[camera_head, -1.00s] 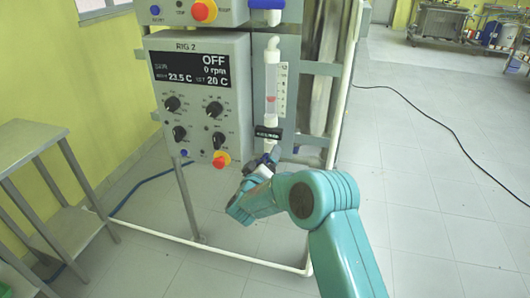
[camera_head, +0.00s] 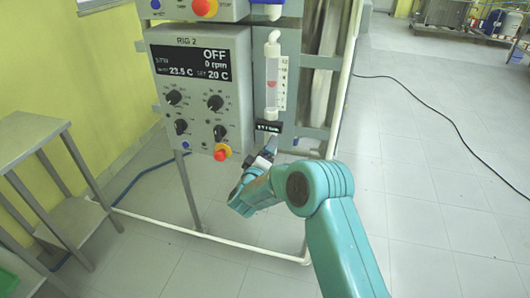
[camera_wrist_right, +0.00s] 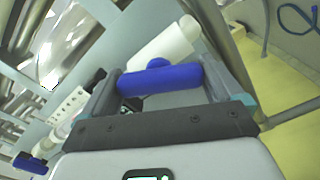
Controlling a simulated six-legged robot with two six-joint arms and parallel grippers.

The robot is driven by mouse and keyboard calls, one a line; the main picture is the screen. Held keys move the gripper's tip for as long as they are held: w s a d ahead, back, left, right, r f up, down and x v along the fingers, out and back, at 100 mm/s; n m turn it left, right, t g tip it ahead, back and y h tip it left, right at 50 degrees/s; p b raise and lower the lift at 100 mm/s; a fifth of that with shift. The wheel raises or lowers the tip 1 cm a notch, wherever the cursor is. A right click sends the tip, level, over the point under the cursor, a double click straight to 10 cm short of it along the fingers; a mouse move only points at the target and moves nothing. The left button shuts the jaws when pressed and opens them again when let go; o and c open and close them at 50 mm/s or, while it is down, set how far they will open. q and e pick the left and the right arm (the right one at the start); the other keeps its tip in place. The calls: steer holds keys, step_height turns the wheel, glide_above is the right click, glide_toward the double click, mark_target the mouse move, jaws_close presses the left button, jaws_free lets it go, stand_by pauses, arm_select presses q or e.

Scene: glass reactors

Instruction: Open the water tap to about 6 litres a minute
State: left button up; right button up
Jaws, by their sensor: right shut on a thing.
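My right gripper (camera_head: 262,160) is at the water tap, below the flow meter on RIG 2. In the right wrist view the tap's blue handle (camera_wrist_right: 160,79) lies between the fingers of the right gripper (camera_wrist_right: 162,82), which is shut on it. A white pipe (camera_wrist_right: 165,42) shows behind the handle. The flow meter (camera_head: 271,70) is an upright clear tube with a scale beside it and a red float (camera_head: 271,84) around mid-tube. A small black readout (camera_head: 269,126) sits under it; its digits are too blurred to read. My left gripper is not in view.
The RIG 2 control box (camera_head: 200,90), with knobs and a red stop button (camera_head: 221,153), stands just left of the flow meter. A white tubular frame (camera_head: 345,90) rises on its right. A metal table (camera_head: 30,140) is at the left. The floor on the right is mostly clear.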

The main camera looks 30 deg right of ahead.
steer(key=o, duration=0.7)
steer(key=shift+s+d+f, duration=0.15)
steer(key=shift+a, duration=0.2)
steer(key=v, duration=1.6)
steer(key=shift+d, duration=0.1)
